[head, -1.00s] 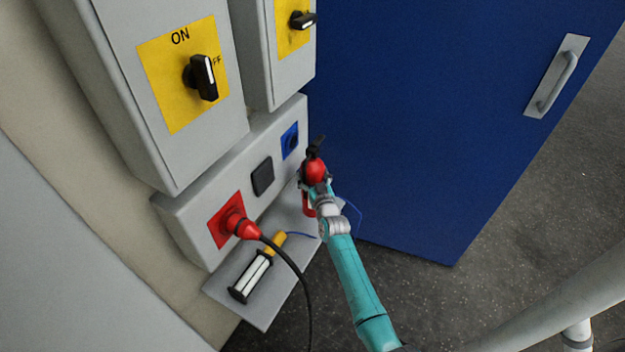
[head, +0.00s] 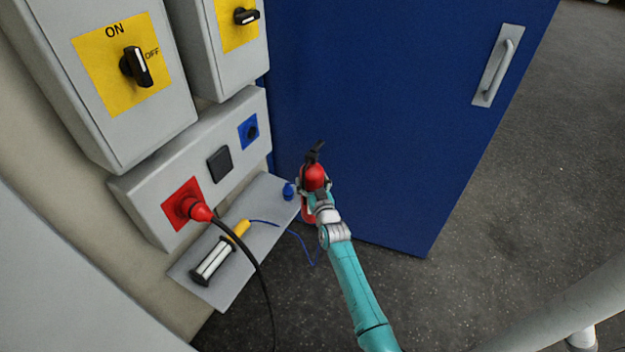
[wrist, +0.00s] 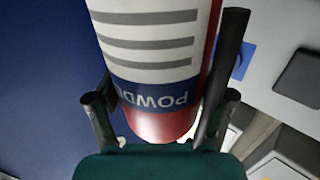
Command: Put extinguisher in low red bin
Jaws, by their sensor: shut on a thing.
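A red fire extinguisher (head: 314,177) with a black top is held upright in my gripper (head: 316,190), in front of the blue door and beside the grey shelf. In the wrist view its white label with grey stripes and the word POWDER (wrist: 160,85) fills the middle, upside down. A black hose runs along its right side. The gripper fingers (wrist: 160,110) are shut on the extinguisher's body, one on each side. No low red bin shows in either view.
A red plug (head: 196,209) with a black cable sits in the wall panel. The blue door (head: 390,120) stands behind.

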